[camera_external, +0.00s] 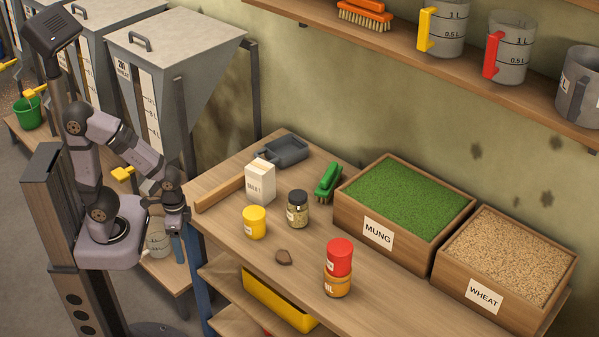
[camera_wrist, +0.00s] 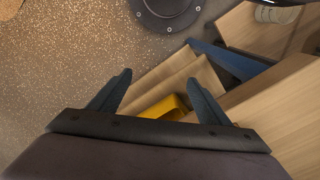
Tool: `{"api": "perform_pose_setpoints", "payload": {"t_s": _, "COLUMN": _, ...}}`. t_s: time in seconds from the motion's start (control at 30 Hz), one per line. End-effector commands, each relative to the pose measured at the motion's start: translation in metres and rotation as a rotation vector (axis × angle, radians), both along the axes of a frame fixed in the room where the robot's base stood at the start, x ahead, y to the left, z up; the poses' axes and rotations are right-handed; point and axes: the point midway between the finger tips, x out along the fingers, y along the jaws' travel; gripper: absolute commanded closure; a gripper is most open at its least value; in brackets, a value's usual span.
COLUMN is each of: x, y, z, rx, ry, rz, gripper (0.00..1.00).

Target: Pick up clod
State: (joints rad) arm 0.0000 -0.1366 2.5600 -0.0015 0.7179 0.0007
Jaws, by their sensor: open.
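The clod (camera_external: 283,257) is a small brown lump lying on the wooden workbench (camera_external: 225,238), near its front edge, in the external view. It lies between the yellow-lidded jar (camera_external: 254,222) and the stacked red and orange jars. My gripper (camera_external: 180,228) hangs beside the bench's left end, apart from the clod. In the wrist view my gripper (camera_wrist: 158,92) shows two dark fingers spread apart with nothing between them. The clod does not show in the wrist view.
A red-lidded jar (camera_external: 339,257) stands on an orange jar (camera_external: 337,285) right of the clod. A spice jar (camera_external: 298,209), white carton (camera_external: 260,184), green brush (camera_external: 328,182) and grey scoop (camera_external: 284,150) stand behind. Mung (camera_external: 378,235) and wheat (camera_external: 484,293) boxes fill the right side.

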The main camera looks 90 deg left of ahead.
Motion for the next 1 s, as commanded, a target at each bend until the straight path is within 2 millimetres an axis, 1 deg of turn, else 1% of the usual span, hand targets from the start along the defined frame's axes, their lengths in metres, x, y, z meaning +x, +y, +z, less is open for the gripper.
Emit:
{"api": "perform_pose_setpoints", "payload": {"t_s": 0.03, "x": 0.0, "y": 0.0, "z": 0.0, "rx": 0.0, "ry": 0.0, "rz": 0.0, "gripper": 0.29}}
{"api": "perform_pose_setpoints", "payload": {"t_s": 0.07, "x": 0.0, "y": 0.0, "z": 0.0, "rx": 0.0, "ry": 0.0, "rz": 0.0, "gripper": 0.34}}
{"api": "perform_pose_setpoints", "payload": {"t_s": 0.1, "x": 0.0, "y": 0.0, "z": 0.0, "rx": 0.0, "ry": 0.0, "rz": 0.0, "gripper": 0.43}}
{"api": "perform_pose_setpoints", "payload": {"t_s": 0.13, "x": 0.0, "y": 0.0, "z": 0.0, "rx": 0.0, "ry": 0.0, "rz": 0.0, "gripper": 0.45}}
{"api": "perform_pose_setpoints", "payload": {"t_s": 0.43, "x": 0.002, "y": -0.001, "z": 0.002, "rx": -0.003, "ry": -0.001, "rz": 0.001, "gripper": 0.45}}
{"api": "perform_pose_setpoints", "payload": {"t_s": 0.57, "x": 0.017, "y": -0.009, "z": 0.017, "rx": -0.036, "ry": -0.009, "rz": 0.006, "gripper": 0.45}}
{"api": "perform_pose_setpoints", "payload": {"t_s": 0.67, "x": 0.044, "y": -0.024, "z": 0.039, "rx": -0.095, "ry": -0.026, "rz": 0.016, "gripper": 0.45}}
{"api": "perform_pose_setpoints", "payload": {"t_s": 0.77, "x": 0.084, "y": -0.045, "z": 0.068, "rx": -0.177, "ry": -0.056, "rz": 0.017, "gripper": 0.45}}
{"api": "perform_pose_setpoints", "payload": {"t_s": 0.8, "x": 0.103, "y": -0.053, "z": 0.08, "rx": -0.208, "ry": -0.077, "rz": 0.005, "gripper": 0.45}}
{"api": "perform_pose_setpoints", "payload": {"t_s": 0.87, "x": 0.132, "y": -0.062, "z": 0.094, "rx": -0.24, "ry": -0.117, "rz": -0.039, "gripper": 0.45}}
{"api": "perform_pose_setpoints", "payload": {"t_s": 0.9, "x": 0.151, "y": -0.066, "z": 0.102, "rx": -0.251, "ry": -0.149, "rz": -0.084, "gripper": 0.45}}
{"api": "perform_pose_setpoints", "payload": {"t_s": 1.0, "x": 0.193, "y": -0.068, "z": 0.112, "rx": -0.239, "ry": -0.23, "rz": -0.221, "gripper": 0.45}}
